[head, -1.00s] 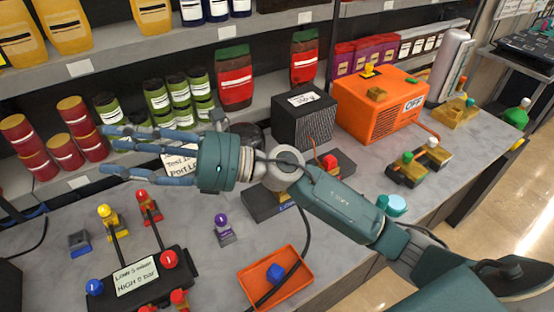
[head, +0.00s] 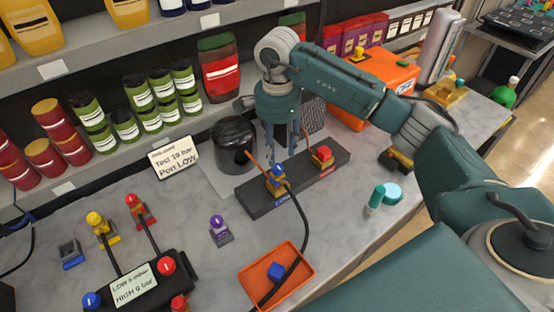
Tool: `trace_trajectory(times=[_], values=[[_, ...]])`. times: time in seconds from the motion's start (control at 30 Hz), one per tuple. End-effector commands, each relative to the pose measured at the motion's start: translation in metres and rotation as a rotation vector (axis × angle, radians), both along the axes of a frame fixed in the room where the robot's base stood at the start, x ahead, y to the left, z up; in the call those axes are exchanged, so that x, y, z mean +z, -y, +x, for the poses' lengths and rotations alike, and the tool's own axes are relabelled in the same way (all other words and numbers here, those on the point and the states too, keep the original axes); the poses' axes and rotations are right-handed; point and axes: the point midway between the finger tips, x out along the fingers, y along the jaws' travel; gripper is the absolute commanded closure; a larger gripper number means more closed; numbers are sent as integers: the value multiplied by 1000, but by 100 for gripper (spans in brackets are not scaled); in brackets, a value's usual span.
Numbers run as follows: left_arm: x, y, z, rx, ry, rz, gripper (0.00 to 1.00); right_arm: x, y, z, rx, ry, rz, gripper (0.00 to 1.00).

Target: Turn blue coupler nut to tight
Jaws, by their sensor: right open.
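The blue coupler nut (head: 277,171) sits on a brass fitting at the left end of a dark port block (head: 252,202), by a blue label. A black hose (head: 303,222) runs from this fitting down over the orange tray. My right gripper (head: 284,148) points down just above the blue nut, with its long fingers open and empty. A gap between the fingertips and the nut is hard to judge. A red coupler (head: 322,155) stands at the block's right end. My left gripper is out of view.
An orange tray (head: 253,276) with a blue cap (head: 276,271) lies in front. A black pump cylinder (head: 236,142) stands behind the block. A gauge manifold (head: 178,284) is at the lower left, a purple fitting (head: 220,231) between. The orange machine (head: 388,68) is at the back right.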

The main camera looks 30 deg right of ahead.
Motion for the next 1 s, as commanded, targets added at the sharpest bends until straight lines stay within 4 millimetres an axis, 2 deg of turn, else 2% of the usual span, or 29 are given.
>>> trace_trajectory(times=[0.1,0.3,0.5,0.73,0.93,1.0], values=[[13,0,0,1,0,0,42,-21,0,-2,0,-5,1,58],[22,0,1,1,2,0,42,-50,-1,-1,1,-2,2,58],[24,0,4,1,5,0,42,-61,-1,0,2,0,3,58],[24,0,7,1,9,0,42,-62,-1,0,2,1,2,58],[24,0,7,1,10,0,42,-62,-1,0,1,1,3,98],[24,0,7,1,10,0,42,-62,-1,0,1,1,3,100]])
